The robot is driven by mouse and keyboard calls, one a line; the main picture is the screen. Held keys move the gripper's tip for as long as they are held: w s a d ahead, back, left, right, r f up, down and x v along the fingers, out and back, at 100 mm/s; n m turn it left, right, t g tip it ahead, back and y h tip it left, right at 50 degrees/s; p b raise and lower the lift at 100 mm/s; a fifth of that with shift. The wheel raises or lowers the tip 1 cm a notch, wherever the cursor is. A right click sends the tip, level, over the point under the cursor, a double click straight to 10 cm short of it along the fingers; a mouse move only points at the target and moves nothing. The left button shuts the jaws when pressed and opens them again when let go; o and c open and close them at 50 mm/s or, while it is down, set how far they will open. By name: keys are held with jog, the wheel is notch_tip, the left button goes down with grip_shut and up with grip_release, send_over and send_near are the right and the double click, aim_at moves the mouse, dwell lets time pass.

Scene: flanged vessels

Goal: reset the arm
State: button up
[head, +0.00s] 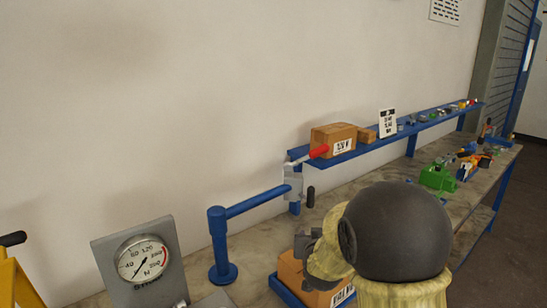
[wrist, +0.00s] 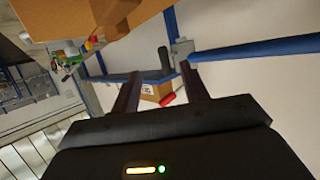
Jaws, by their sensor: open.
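My gripper (wrist: 160,68) shows in the wrist view with its two dark fingers apart. Nothing is held between them. Past the gap are a cardboard box (wrist: 152,91) and a red-handled part (wrist: 168,99), at a distance from the fingers. In the head view my pale yellow arm with its dark grey round joint fills the lower right, folded low over the bench. The gripper itself is mostly hidden there behind the arm.
A blue post with a side arm (head: 218,245) and a pressure gauge (head: 142,258) stand left of my arm. A blue shelf (head: 371,144) carries boxes (head: 334,138). Another cardboard box (head: 292,272) sits close beside my arm. A green part (head: 437,178) lies on the bench (head: 462,208).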

jog(key=s+d+f+n+g+y+p, duration=0.1)
jog(key=s+g+p, duration=0.4)
jog(key=s, duration=2.2)
jog(key=d+f+g, duration=0.1)
jog(key=g, duration=0.5)
jog(key=shift+d+p, duration=0.35)
jog(key=shift+w, duration=0.1)
